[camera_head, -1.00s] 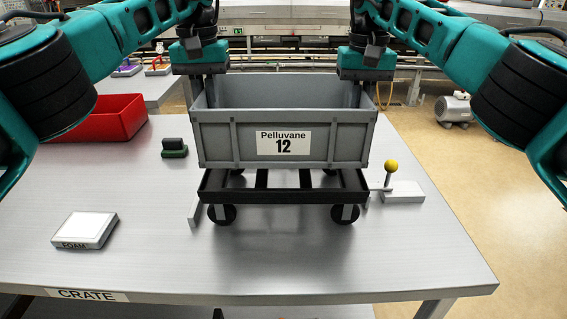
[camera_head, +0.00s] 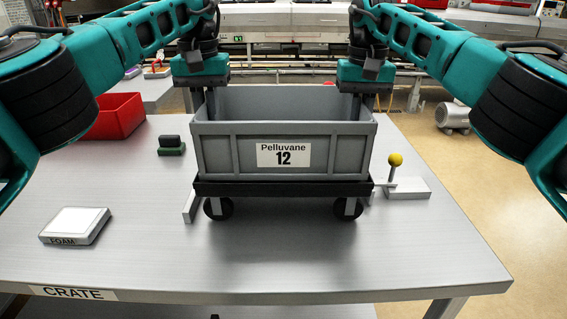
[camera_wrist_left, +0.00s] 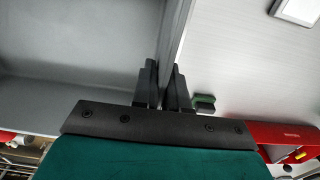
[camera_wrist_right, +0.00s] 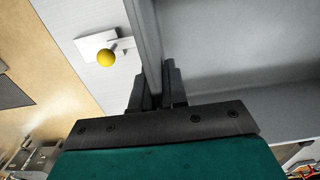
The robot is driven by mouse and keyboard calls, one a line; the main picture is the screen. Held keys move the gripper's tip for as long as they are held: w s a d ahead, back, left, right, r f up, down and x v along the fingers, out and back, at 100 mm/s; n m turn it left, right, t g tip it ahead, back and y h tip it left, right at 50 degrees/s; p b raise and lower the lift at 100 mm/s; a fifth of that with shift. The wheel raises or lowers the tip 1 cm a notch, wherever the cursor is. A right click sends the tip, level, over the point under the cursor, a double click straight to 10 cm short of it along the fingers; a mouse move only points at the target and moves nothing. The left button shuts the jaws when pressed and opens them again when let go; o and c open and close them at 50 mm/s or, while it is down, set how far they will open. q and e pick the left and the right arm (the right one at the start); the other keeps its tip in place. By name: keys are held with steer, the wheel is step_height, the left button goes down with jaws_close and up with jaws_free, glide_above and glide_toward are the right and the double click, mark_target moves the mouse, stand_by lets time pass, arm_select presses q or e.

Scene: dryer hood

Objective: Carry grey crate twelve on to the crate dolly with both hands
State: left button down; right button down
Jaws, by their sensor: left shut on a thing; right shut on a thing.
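The grey crate (camera_head: 218,160), labelled "Pelluvane 12", is upright and level on the black crate dolly (camera_head: 280,188), or so close above it that no gap shows. The dolly has black wheels and stands on the metal table. My left gripper (camera_head: 209,100) is shut on the crate's left wall; in the left wrist view the fingers (camera_wrist_left: 165,88) straddle the wall (camera_wrist_left: 180,30). My right gripper (camera_head: 364,103) is shut on the right wall; the right wrist view shows its fingers (camera_wrist_right: 158,88) on that wall (camera_wrist_right: 148,40). The crate looks empty.
A yellow-knobbed lever (camera_head: 395,160) on a pale block stands right of the dolly. A green-black block (camera_head: 171,146), a red bin (camera_head: 118,116) and a white foam pad (camera_head: 75,225) lie to the left. The table front (camera_head: 290,260) is clear.

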arm_select(q)
steer(key=c, duration=1.1)
jaws_free()
steer(key=shift+f, duration=0.1)
steer(key=shift+c, duration=0.2)
arm_select(e)
steer(key=c, duration=1.1)
jaws_free()
steer(key=shift+f, duration=0.1)
steer(key=shift+c, duration=0.2)
